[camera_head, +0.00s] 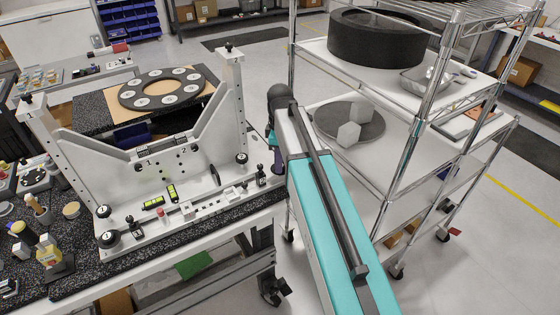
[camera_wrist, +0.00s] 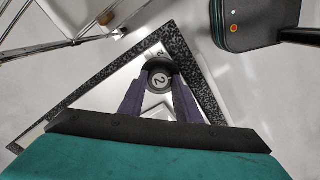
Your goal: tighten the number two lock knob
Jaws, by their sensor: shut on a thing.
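In the head view my gripper (camera_head: 274,148) is at the right end of the white mirror fixture (camera_head: 150,185). I cannot clearly make out the held knob there. Another black knob (camera_head: 110,239) sits at the fixture's front left corner.
The fixture stands on a speckled dark bench top (camera_head: 80,262). A black ring with pale discs (camera_head: 160,89) lies behind it. Small clamps and a green-yellow level (camera_head: 172,193) sit on its base. A wire shelf cart (camera_head: 400,150) stands close to the right of my arm.

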